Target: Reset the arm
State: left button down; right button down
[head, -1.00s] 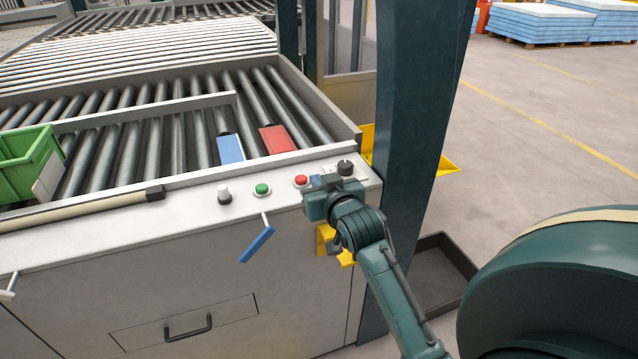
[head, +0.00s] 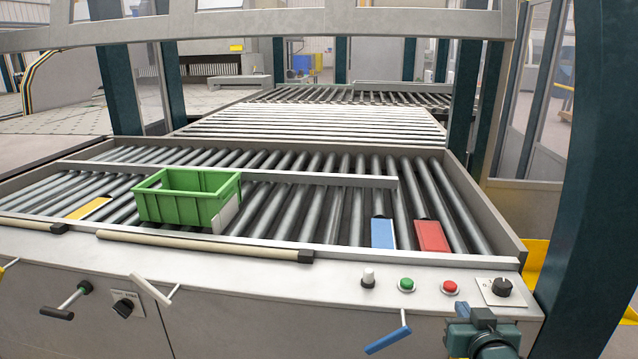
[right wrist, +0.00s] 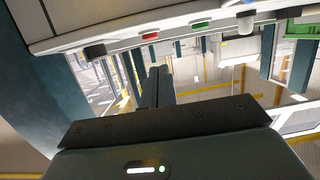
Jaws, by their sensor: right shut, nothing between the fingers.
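My right gripper (head: 482,322) is at the bottom right of the head view, in front of the control ledge and below the red button (head: 450,287) and black knob (head: 502,287). In the right wrist view its dark fingers (right wrist: 160,84) are together with nothing between them. They are apart from the ledge, where the red button (right wrist: 150,36) and green button (right wrist: 202,24) show. Most of my right arm is cut off by the frame. My left gripper is not in view.
A blue-handled lever (head: 388,339) sticks out just left of my right gripper. A green button (head: 407,285) and white knob (head: 368,278) sit on the ledge. A green bin (head: 187,196) stands on the rollers. A dark post (head: 590,190) rises at right.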

jog(key=s+a+f+n+g+y, duration=0.2)
jog(key=s+a+f, duration=0.6)
jog(key=s+f, duration=0.2)
jog(key=s+a+f+n+g+y, duration=0.2)
jog(key=s+a+f+y, duration=0.1)
jog(key=s+a+f, duration=0.5)
jog(key=s+f, duration=0.3)
jog(key=shift+s+a+f+n+g+y, duration=0.2)
jog(key=shift+s+f+n+g+y, duration=0.1)
jog(key=shift+s+g, duration=0.1)
